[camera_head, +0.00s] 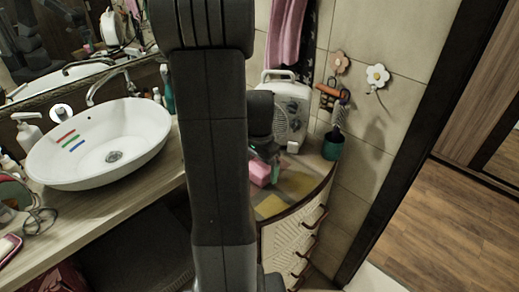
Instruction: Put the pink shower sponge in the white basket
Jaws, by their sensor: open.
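A pink block (260,172), which looks like the pink shower sponge, lies on the corner cabinet top just right of my arm's large dark link. Its left side is partly hidden by that link. My gripper (264,147) is mostly hidden behind my arm; the part that shows is dark and sits close above the pink block. It is open, and I cannot tell whether it touches the block. I cannot make out a white basket in this view.
A white fan heater (288,110) stands behind the pink block. A dark green cup (332,145) stands at the cabinet's right edge. A yellow cloth (270,206) lies near the front edge. A white basin (100,145) is on the left counter. Small bottles stand nearby.

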